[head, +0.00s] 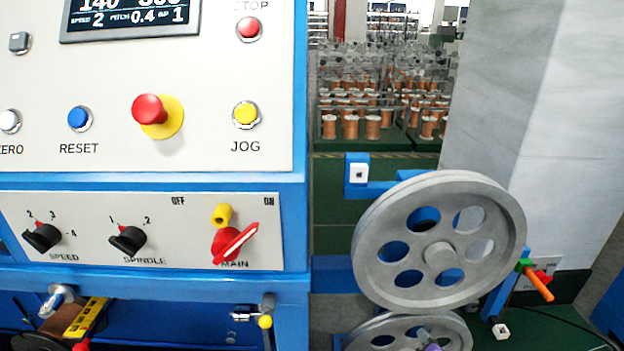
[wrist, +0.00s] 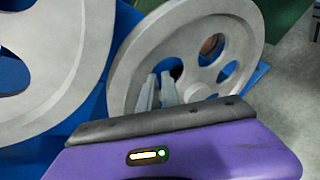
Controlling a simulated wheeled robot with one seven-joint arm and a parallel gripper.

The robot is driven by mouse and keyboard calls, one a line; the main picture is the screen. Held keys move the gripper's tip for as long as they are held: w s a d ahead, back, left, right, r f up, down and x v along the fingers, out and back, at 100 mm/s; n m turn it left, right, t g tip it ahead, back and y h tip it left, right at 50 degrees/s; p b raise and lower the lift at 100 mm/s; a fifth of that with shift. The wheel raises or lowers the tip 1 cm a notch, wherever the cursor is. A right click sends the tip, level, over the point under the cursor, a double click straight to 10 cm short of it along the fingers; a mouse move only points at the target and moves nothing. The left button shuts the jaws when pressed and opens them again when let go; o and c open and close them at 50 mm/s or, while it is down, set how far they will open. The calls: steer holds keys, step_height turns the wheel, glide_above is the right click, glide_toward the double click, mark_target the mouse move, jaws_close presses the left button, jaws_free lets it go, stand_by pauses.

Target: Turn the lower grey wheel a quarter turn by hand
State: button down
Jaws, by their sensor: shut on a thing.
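The lower grey wheel (head: 365,334) shows only its upper part at the bottom edge of the head view, with holes through its disc. In the wrist view the lower wheel (wrist: 143,62) fills the upper middle, tilted in the picture. My purple gripper (head: 428,340) is at its front face. In the wrist view the two grey fingertips of my gripper (wrist: 158,90) are close together at the wheel, shut on it near its middle. The exact part between the fingers is hidden. The upper grey wheel (head: 385,205) stands directly above; its rim (wrist: 85,55) shows at the left in the wrist view.
A blue machine cabinet with a control panel (head: 100,130) fills the left, with a red mushroom button (head: 150,109) and a red main switch (head: 235,243). An orange-handled lever (head: 538,286) sits right of the upper wheel. Copper spools (head: 350,127) stand far behind.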

steer(key=shift+a+f+y, duration=0.3)
steer(key=shift+a+f, duration=0.3)
steer(key=shift+f, duration=0.35)
steer(key=shift+w+d+f+b, duration=0.1)
steer(key=shift+d+f+b, duration=0.05)
steer(key=shift+d+b, duration=1.35)
steer(key=shift+d+f+b, duration=0.1)
steer(key=shift+d+b, duration=1.25)
steer(key=shift+d, duration=0.25)
steer(key=shift+d+r+b, duration=0.15)
steer(key=shift+d+b, duration=0.25)
steer(key=shift+d, duration=0.25)
steer(key=shift+d+r, duration=0.25)
steer(key=shift+d, duration=0.1)
glide_toward(444, 334)
steer(key=shift+f, duration=1.45)
steer(key=shift+b, duration=0.4)
